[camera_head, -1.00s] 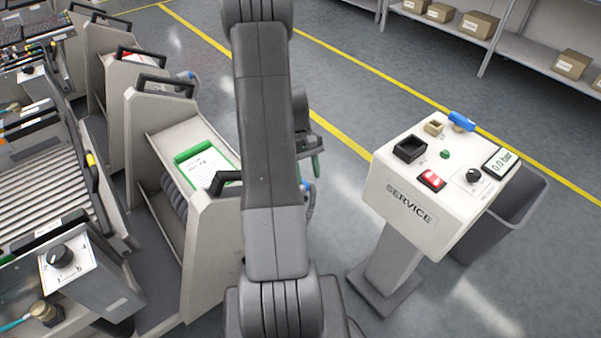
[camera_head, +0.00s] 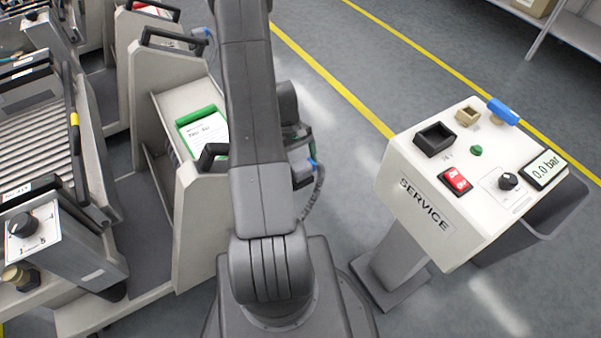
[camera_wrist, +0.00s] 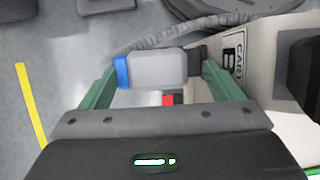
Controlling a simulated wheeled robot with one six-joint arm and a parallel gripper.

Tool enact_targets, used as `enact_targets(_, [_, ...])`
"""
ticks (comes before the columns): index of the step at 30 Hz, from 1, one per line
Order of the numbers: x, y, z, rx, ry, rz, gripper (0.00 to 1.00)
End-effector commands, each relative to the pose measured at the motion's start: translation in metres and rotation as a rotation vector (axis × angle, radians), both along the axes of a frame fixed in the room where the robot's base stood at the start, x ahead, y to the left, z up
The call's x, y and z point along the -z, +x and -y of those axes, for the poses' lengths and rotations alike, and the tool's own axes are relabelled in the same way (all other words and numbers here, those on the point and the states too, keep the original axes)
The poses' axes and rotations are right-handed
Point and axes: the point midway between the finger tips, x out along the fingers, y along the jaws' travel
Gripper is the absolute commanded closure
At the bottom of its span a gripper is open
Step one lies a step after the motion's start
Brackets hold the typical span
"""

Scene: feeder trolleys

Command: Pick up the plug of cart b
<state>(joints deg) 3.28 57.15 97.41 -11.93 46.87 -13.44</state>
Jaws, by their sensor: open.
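The plug (camera_wrist: 158,70) is a light grey block with a blue end on its left, in the upper middle of the wrist view. A grey ribbed hose runs close behind it. The cart panel (camera_wrist: 262,52), lettered CART and B, stands to its right, with a dark piece between panel and plug. My gripper (camera_wrist: 160,67) is open, its green fingers on either side of the plug; I cannot tell whether they touch it. In the head view my arm hides most of the gripper, and the plug (camera_head: 303,174) shows just right of the arm, beside the cart (camera_head: 203,215).
The white service stand (camera_head: 400,195) with a gauge, knob and red switch is at the right, a dark bin (camera_head: 545,222) behind it. More carts and a roller bed (camera_head: 35,150) fill the left. Grey floor lies open between cart and stand.

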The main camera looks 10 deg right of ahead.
Motion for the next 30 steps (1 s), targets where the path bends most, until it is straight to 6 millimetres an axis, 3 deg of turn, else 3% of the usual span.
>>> enact_targets(6, [0.031, -0.009, 0.005, 0.001, -0.001, -0.003, 0.15])
enact_targets(13, [0.033, -0.009, 0.005, 0.001, 0.000, 0.000, 0.15])
enact_targets(23, [0.033, -0.009, 0.005, 0.000, 0.000, 0.000, 0.77])
enact_targets(30, [0.032, -0.009, 0.006, 0.000, 0.000, 0.000, 0.78])
